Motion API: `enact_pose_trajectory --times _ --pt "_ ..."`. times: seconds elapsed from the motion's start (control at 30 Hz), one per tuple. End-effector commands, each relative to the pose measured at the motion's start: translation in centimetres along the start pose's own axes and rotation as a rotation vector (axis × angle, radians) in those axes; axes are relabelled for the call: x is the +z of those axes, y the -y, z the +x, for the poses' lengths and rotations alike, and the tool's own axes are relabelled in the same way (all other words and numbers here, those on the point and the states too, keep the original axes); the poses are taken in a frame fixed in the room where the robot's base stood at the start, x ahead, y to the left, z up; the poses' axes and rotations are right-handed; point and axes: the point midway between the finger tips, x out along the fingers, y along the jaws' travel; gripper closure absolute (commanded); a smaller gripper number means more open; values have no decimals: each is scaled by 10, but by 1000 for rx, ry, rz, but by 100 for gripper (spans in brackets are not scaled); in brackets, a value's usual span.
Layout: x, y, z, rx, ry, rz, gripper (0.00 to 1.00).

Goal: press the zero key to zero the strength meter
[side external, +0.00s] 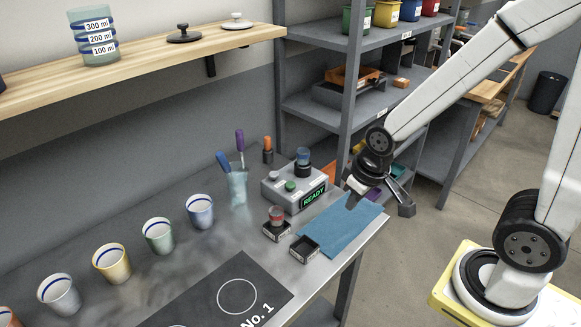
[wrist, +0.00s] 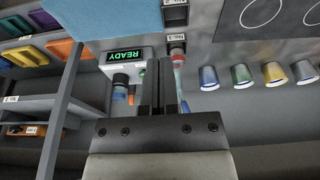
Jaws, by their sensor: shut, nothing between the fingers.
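The strength meter (side external: 282,198) is a grey box on the metal bench with a lit green READY display (side external: 314,197). No label shows which button is the zero key.
A blue cloth (side external: 335,228) lies at the bench edge. Two small black trays, one holding a red-topped piece (side external: 277,215), the other empty (side external: 304,248), sit before the meter. A glass with utensils (side external: 238,187) stands left of it. Several cups line the bench.

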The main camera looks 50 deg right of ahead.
Motion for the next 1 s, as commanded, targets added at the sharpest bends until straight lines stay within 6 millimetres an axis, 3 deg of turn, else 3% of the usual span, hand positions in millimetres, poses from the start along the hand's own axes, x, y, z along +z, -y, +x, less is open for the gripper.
enact_pose_trajectory --times 0.27,1.0 --pt "-40 -15 7 49 -75 -77 100" --pt "-213 -62 42 171 -413 -497 100"
